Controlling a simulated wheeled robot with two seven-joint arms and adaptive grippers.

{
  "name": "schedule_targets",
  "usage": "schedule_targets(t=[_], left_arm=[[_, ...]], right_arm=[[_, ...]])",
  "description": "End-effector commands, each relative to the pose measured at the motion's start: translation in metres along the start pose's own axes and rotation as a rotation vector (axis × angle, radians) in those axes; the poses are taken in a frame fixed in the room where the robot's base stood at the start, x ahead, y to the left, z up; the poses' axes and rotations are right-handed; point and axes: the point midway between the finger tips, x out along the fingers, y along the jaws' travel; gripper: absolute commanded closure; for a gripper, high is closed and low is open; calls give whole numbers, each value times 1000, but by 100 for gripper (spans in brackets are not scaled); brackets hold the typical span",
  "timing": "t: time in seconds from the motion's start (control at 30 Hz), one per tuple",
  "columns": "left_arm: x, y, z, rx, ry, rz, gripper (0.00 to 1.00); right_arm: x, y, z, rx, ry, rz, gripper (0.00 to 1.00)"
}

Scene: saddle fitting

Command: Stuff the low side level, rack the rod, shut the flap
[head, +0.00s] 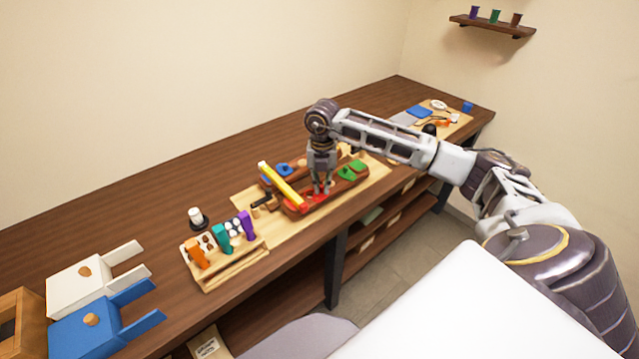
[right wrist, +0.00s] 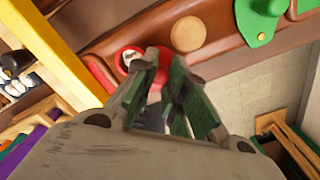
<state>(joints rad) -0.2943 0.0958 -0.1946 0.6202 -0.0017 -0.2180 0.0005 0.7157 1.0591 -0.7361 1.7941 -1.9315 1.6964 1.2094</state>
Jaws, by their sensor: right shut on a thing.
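The brown saddle panel (head: 342,198) lies on a light mat, with red, green and blue flaps on it. A yellow bar (head: 282,186) lies across its left part. My right gripper (head: 322,190) reaches down to the red flap (head: 297,209). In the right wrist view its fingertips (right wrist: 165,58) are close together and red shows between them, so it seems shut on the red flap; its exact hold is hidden. A red-rimmed opening with something white (right wrist: 130,58) is beside the tips. A black-handled tool (head: 262,200) lies left of the panel. My left gripper is out of view.
A wooden rack (head: 225,270) with orange, teal and purple pieces and white balls stands to the left. White (head: 80,282) and blue (head: 95,328) boxes are at far left. A second mat with small items is at the far right end. The bench behind is clear.

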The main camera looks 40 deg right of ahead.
Motion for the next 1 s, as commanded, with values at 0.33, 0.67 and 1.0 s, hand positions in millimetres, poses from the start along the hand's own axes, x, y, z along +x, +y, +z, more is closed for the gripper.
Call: schedule_targets(t=[0.33, 0.67, 1.0], left_arm=[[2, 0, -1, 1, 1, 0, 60], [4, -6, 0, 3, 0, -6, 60], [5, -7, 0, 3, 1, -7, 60]], right_arm=[[0, -8, -4, 268, -2, 1, 100], [-1, -14, -10, 512, -2, 1, 100], [0, -16, -14, 674, -1, 1, 100]])
